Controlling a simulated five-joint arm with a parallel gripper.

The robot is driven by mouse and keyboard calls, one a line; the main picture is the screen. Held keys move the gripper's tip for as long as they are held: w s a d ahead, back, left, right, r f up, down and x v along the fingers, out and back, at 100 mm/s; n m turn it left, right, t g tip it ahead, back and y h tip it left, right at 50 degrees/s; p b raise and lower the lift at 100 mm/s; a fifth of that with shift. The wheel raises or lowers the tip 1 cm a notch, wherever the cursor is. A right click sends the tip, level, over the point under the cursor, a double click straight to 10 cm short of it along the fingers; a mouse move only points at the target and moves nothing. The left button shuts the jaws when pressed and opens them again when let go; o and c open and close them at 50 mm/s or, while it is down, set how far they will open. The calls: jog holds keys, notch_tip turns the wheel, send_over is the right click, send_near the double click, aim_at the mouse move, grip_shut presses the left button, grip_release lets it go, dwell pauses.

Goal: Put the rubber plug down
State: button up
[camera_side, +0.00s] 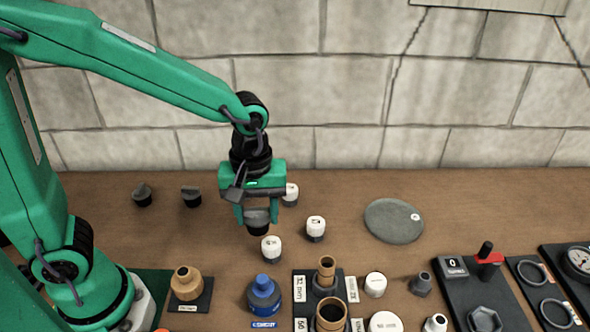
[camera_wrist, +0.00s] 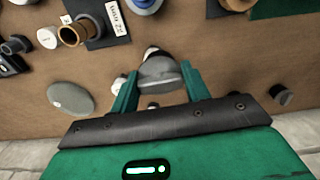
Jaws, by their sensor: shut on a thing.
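My gripper (camera_side: 258,214) is shut on a dark grey rubber plug (camera_side: 258,226), with one green finger on each side of it. The plug is upright, with a wide grey top and a narrower black lower part. It hangs at or just above the brown bench (camera_side: 350,188); I cannot tell whether it touches. In the wrist view the plug (camera_wrist: 160,76) sits between the fingertips. Two similar dark plugs, one at far left (camera_side: 142,194) and one nearer (camera_side: 191,196), stand on the bench behind and left of my gripper.
White-capped pieces stand close around my gripper: one behind right (camera_side: 291,194), one right (camera_side: 316,228), one in front (camera_side: 271,248). A flat grey disc (camera_side: 393,221) lies farther right. A blue fitting (camera_side: 264,295), brown pipes (camera_side: 327,270) and a black gauge panel line the front.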

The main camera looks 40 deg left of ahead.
jog(key=w+d, duration=2.1)
jog(key=w, duration=0.1)
jog(key=shift+w+d+m, duration=0.25)
jog(key=shift+d+m, duration=0.05)
jog(key=shift+d, duration=0.05)
jog(key=shift+f, duration=0.15)
send_over(399, 221)
notch_tip(399, 221, down, 7)
jog(key=shift+r, duration=0.1)
jog(key=shift+f, duration=2.05)
jog(key=shift+f, duration=0.15)
